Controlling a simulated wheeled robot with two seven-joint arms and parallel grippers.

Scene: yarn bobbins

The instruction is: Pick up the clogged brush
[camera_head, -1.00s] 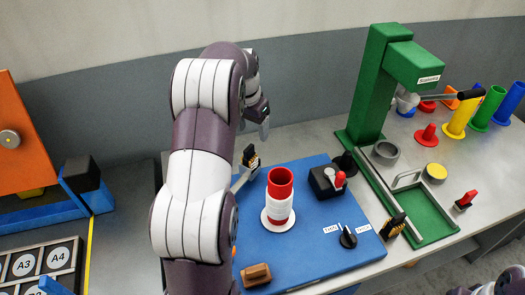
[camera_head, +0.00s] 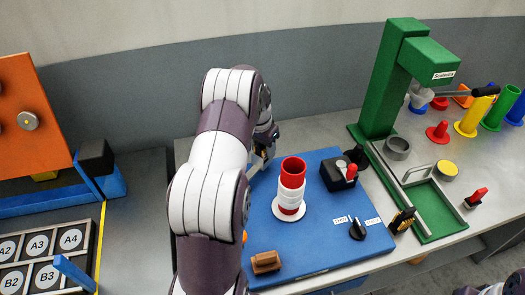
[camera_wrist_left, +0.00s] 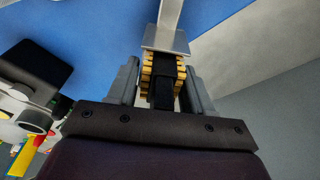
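The brush, with yellow-tan ridges and a black middle band, shows in the left wrist view (camera_wrist_left: 163,80), right by a grey metal bracket (camera_wrist_left: 165,38). My left gripper (camera_wrist_left: 162,75) has one finger on each side of it. Narrow gaps seem to show between the fingers and the brush, so the gripper looks open around it. In the head view my left gripper (camera_head: 262,152) is at the back left corner of the blue board (camera_head: 320,235), and the brush there is mostly hidden behind the gripper and arm. My right gripper is not in view.
A red and white bobbin (camera_head: 291,185) stands close to my left gripper on the board. A similar black and yellow brush (camera_head: 402,221) stands by the green tray (camera_head: 437,212).

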